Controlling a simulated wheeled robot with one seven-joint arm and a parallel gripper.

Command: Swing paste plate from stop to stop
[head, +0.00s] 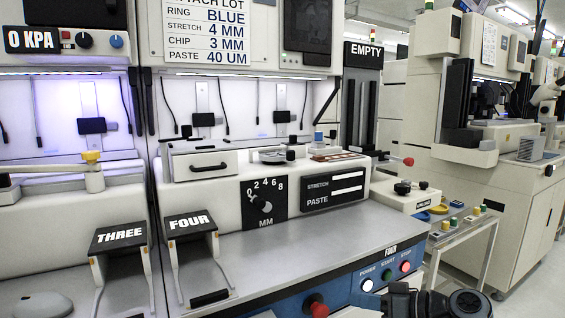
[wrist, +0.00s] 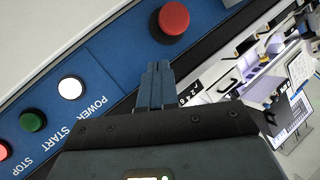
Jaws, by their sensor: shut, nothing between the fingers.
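A round metal plate (head: 272,156) with a dark knob (head: 290,154) sits on top of machine FOUR's white housing. It looks like the paste plate, but it is small here, and I cannot tell which stop it is at. My gripper (head: 373,300) is low at the front of the machine, by the blue button panel, well below and right of the plate. In the wrist view my gripper (wrist: 157,82) has its fingers together and empty, over the blue panel. The plate cannot be made out in the wrist view.
The blue panel has POWER (head: 367,285), START (head: 387,275) and STOP (head: 405,266) buttons and a red knob (head: 317,306). A grey shelf (head: 270,240) and an MM dial (head: 263,204) lie below the plate. The grey shelf is mostly clear.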

